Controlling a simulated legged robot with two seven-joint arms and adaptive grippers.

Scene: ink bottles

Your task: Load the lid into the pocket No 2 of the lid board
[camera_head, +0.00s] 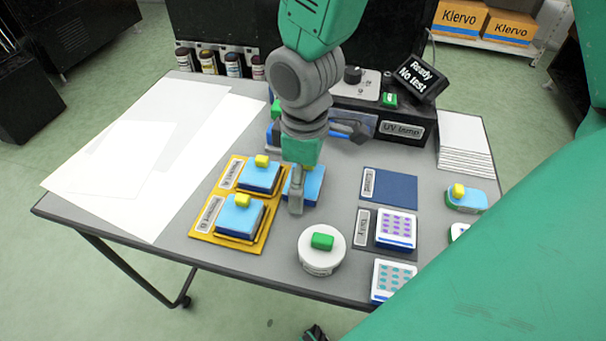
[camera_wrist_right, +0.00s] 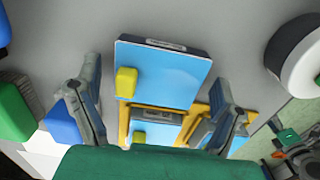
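A yellow board (camera_head: 196,234) on the table has two labelled places, each with a blue-topped block (camera_head: 236,217) bearing a yellow knob. I take it for the lid board; the label text is too small to read surely. A third blue-topped block (camera_head: 316,183) is just right of the board, partly behind my right gripper (camera_head: 296,208). In the right wrist view, this block (camera_wrist_right: 165,80) lies in front of the open fingers (camera_wrist_right: 155,115), its yellow knob left of centre. The fingers appear apart from it. I cannot tell its height above the table. My left gripper is not in view.
A round white container (camera_head: 320,261) with a green piece on top stands nearer me. Blue and grey pads (camera_head: 388,187) and dotted white trays (camera_head: 390,281) are at right. White sheets (camera_head: 120,150) cover the left.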

